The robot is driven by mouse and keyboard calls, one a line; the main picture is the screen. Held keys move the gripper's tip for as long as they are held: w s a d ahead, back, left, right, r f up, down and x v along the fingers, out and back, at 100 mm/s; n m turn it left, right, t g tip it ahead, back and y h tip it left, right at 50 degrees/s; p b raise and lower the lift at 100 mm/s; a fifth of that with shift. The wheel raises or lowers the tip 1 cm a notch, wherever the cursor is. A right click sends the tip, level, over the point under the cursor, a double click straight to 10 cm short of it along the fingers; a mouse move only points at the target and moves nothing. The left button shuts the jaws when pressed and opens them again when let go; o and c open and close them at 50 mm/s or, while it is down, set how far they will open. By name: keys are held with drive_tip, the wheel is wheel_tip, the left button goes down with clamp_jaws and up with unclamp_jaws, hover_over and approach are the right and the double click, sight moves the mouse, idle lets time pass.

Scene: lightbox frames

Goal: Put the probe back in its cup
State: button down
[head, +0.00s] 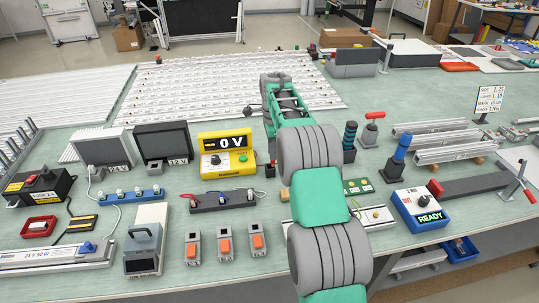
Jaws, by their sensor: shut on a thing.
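My green and grey arm reaches up from the lower right over the bench, and its far end, with my gripper (275,85), is above the front edge of the light panel. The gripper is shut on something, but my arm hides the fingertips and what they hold. I cannot make out the probe or tell which thing is its cup. A yellow meter (212,142) reading 0 V stands left of my arm. A small dark holder-like piece (270,170) sits right of the meter, close beside my arm in the picture.
The light panel (200,85) with rows of small lamps lies behind. Orange-switched boxes (226,246) and a dark strip with leads (222,204) stand in front. A blue-handled piece (398,160), a READY box (420,210) and metal rails (450,150) stand right. Bare bench shows between them.

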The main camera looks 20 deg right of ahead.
drive_tip(key=f, duration=0.1)
drive_tip(key=w+f+p, duration=0.1)
drive_tip(key=f, duration=0.1)
drive_tip(key=w+f+p, duration=0.1)
drive_tip(key=f, duration=0.1)
drive_tip(key=shift+w+f, duration=0.1)
drive_tip(key=shift+f, duration=0.1)
drive_tip(key=shift+f, duration=0.2)
drive_tip(key=shift+f, duration=0.15)
drive_tip(key=c, duration=1.4)
unclamp_jaws()
drive_tip(key=shift+o, duration=0.2)
